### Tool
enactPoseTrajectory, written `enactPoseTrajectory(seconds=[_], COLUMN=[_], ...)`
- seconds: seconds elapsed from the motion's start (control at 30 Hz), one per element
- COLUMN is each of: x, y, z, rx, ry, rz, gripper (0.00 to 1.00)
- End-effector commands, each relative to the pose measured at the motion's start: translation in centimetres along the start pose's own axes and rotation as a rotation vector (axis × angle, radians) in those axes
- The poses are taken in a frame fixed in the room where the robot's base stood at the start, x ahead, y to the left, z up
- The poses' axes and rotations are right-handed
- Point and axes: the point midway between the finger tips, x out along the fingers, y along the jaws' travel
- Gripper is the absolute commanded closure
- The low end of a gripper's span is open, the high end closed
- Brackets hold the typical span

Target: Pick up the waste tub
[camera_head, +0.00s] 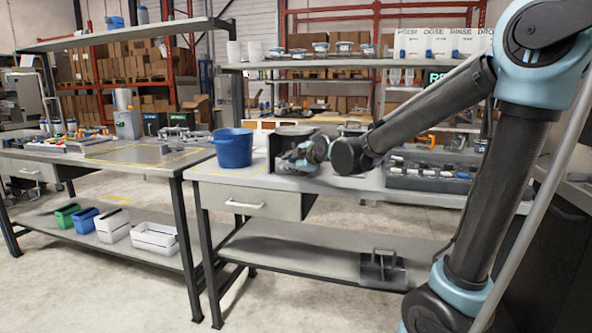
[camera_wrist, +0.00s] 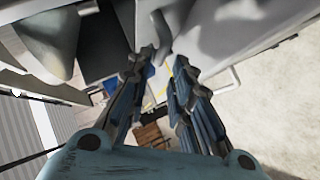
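A blue tub (camera_head: 233,148), the likeliest waste tub, stands upright near the left end of the middle table in the head view. No label on it is readable. My gripper (camera_head: 290,163) is to the right of the tub, apart from it, in front of a dark grey round-topped container (camera_head: 296,130). In the wrist view my gripper (camera_wrist: 165,62) has its two blue-grey fingers spread, with nothing held between them. I cannot tell whether the gripper touches the dark container, which it partly hides.
A drawer with a handle (camera_head: 246,204) is under the table's front edge. A grey tray of several small cups (camera_head: 430,175) is to the right. The left table (camera_head: 140,158) stands across a narrow gap. Several bins are on its lower shelf, including a green bin (camera_head: 67,216).

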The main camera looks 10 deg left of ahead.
Motion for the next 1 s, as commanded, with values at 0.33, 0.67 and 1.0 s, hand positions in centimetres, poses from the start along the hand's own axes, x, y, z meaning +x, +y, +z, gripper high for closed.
enactPoseTrajectory(seconds=[0.33,0.67,1.0], x=[3.3,3.7,3.7], y=[0.1,0.0,0.1], z=[-0.1,-0.1,-0.1], rx=[-0.001,0.0,-0.001], ry=[0.0,0.0,0.0], rz=[0.0,0.0,0.001], gripper=[0.79,0.79,1.0])
